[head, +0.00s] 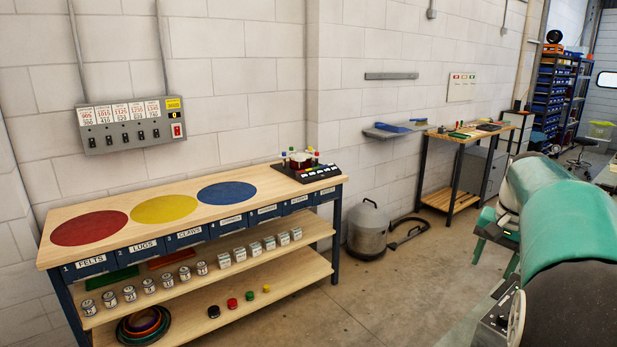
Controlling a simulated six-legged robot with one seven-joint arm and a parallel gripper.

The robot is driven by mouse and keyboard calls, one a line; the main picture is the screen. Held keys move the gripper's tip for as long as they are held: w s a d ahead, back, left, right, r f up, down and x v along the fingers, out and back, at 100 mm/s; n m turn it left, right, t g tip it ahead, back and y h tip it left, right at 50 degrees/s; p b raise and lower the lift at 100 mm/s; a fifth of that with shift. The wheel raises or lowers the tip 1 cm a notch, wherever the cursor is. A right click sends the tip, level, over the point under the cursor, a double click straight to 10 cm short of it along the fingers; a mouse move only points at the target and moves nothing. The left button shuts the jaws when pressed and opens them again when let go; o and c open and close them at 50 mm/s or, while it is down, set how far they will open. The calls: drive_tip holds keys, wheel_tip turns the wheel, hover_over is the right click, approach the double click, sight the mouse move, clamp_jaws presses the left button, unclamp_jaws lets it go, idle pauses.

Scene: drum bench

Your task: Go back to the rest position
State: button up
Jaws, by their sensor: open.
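My gripper is not in view. The wooden drum bench (232,268) stands on the left against the block wall. Its top bears a red disc (90,228), a yellow disc (164,209) and a blue disc (227,192), flat and bare. A black rack (306,173) with small coloured pieces sits at the top's right end. Labelled blue drawers (137,247) run under the front edge. Several small labelled cans (149,286) line the shelf below, with coloured rings (144,325) on the lowest shelf.
A grey canister (368,230) stands on the floor right of the bench. A second workbench (462,165) is farther back. A switch panel (133,125) hangs on the wall. The concrete floor (400,290) in front of the canister is clear.

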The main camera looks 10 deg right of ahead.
drive_tip(key=s+a+r+n+t, duration=0.1)
drive_tip(key=s+a+r+n, duration=0.15)
drive_tip(key=a, duration=0.95)
drive_tip(key=s+a+f+n+t, duration=0.1)
drive_tip(key=s+a+f+n, duration=0.3)
drive_tip(key=s+a, duration=0.3)
drive_tip(key=s+a+f+n+t, duration=0.2)
drive_tip(key=s+a, duration=0.6)
drive_tip(key=a, duration=0.4)
wheel_tip(320, 180, down, 2)
drive_tip(key=shift+a+f+n, duration=0.1)
drive_tip(key=shift+a+n, duration=0.1)
drive_tip(key=shift+n, duration=0.65)
drive_tip(key=shift+s, duration=0.1)
drive_tip(key=c, duration=0.3)
